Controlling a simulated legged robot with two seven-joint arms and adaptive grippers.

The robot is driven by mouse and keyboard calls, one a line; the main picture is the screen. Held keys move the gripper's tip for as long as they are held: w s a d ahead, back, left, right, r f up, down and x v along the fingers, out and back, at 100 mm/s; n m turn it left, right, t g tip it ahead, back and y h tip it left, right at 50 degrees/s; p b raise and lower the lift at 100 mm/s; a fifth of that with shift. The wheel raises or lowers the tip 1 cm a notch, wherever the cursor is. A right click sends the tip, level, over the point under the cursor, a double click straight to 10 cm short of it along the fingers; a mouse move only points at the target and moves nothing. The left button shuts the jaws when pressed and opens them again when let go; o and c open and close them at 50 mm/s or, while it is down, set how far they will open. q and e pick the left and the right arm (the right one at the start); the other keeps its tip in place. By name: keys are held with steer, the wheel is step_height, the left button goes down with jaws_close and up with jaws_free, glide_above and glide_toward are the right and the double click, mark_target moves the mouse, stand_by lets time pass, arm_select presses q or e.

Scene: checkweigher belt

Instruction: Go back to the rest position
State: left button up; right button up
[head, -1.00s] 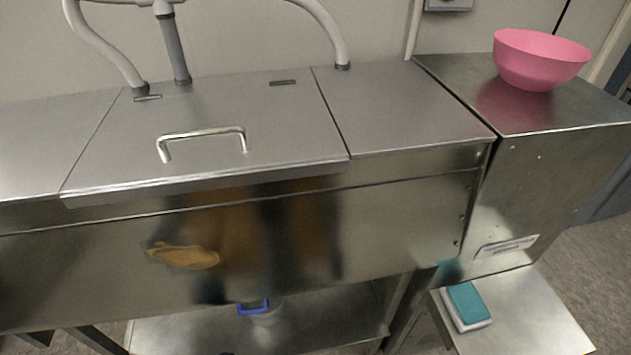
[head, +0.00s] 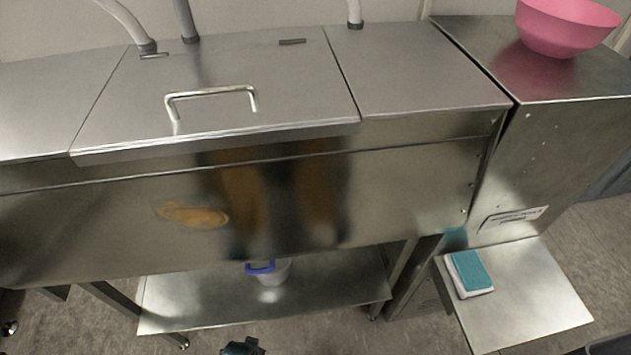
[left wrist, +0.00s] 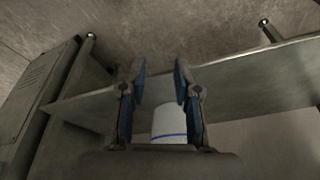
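My left gripper (left wrist: 160,84) shows in the left wrist view with its two blue-padded fingers apart and nothing visibly held between the tips. Beyond it, lower in that view, is a white container (left wrist: 168,122) with a blue line, partly hidden by the gripper. In the head view, a dark piece (head: 242,346) at the bottom edge seems to be part of my left gripper, mostly cut off.
A steel counter (head: 395,70) with a handled lid (head: 215,125) spans the view. Below, a shelf (head: 340,280) bears a pale container with a blue handle (head: 262,268). At right are a pink bowl (head: 565,28), a low steel platform (head: 535,310) and a teal-and-white block (head: 470,272).

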arm_select(q)
steer(key=s+a+f+g, duration=0.1)
steer(key=s+f, duration=0.2)
steer(key=f, duration=0.6)
steer(key=s+f, duration=0.4)
steer(key=f, duration=0.6)
steer(key=s+a+f, duration=0.2)
steer(key=s+f, duration=0.6)
steer(key=s, duration=0.2)
steer(key=shift+s+f+g, duration=0.25)
steer(key=shift+f+g, duration=0.1)
steer(key=shift+g, duration=0.05)
arm_select(e)
steer(key=shift+w+a, duration=0.1)
steer(key=shift+a, duration=0.2)
steer(key=shift+d, duration=0.2)
steer(key=shift+d, duration=0.45)
